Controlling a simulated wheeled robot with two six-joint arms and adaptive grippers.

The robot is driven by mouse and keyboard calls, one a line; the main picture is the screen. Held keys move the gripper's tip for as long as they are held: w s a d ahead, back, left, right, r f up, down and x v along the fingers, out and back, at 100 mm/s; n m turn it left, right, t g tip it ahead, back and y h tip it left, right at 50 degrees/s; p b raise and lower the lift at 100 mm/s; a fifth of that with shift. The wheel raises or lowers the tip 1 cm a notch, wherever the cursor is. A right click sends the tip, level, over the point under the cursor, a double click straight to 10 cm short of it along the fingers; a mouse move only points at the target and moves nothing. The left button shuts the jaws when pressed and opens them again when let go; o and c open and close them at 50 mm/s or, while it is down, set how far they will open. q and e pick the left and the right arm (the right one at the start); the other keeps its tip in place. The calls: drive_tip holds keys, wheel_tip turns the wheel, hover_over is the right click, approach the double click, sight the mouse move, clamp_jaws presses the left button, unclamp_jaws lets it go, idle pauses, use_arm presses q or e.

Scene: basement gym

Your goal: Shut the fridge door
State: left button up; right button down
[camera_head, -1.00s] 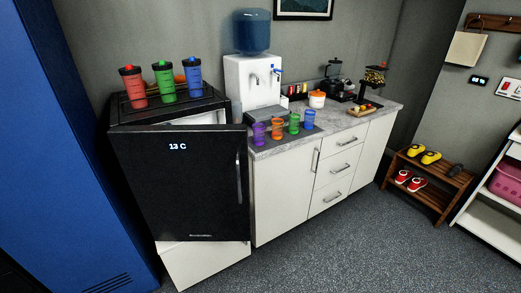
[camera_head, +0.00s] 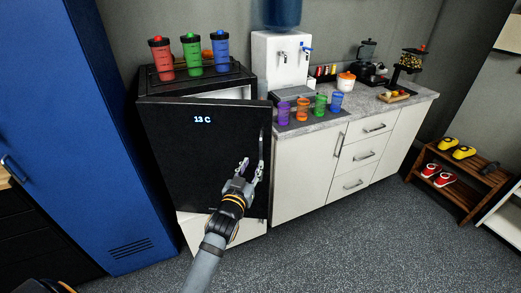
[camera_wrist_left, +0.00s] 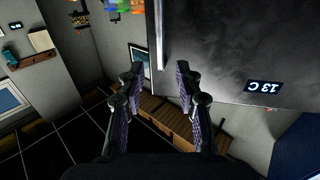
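The black fridge door (camera_head: 185,150) with a "13 C" display stands ajar. A pale gap shows behind its top right edge. Its upright metal handle (camera_head: 262,144) is on the right side. My left gripper (camera_head: 250,166) is open and empty in front of the door's right part, close to the handle's lower end. I cannot tell whether it touches. In the left wrist view the open fingers (camera_wrist_left: 159,80) are apart, with the handle (camera_wrist_left: 161,35) ahead and the door (camera_wrist_left: 225,45) to the right. My right gripper is not in view.
Red, green and blue bottles (camera_head: 192,54) stand on the fridge top. A blue locker (camera_head: 80,130) is at left. A white counter (camera_head: 310,175) with cups and a water dispenser (camera_head: 282,62) is at right. A shoe rack (camera_head: 458,185) is further right. The floor in front (camera_head: 350,245) is clear.

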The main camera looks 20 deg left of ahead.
sight(260, 150)
use_arm(q)
drive_tip(key=w, duration=0.6)
drive_tip(key=w+p, duration=0.1)
drive_tip(key=w, duration=0.2)
drive_tip(key=shift+w+a, duration=0.4)
clamp_jaws()
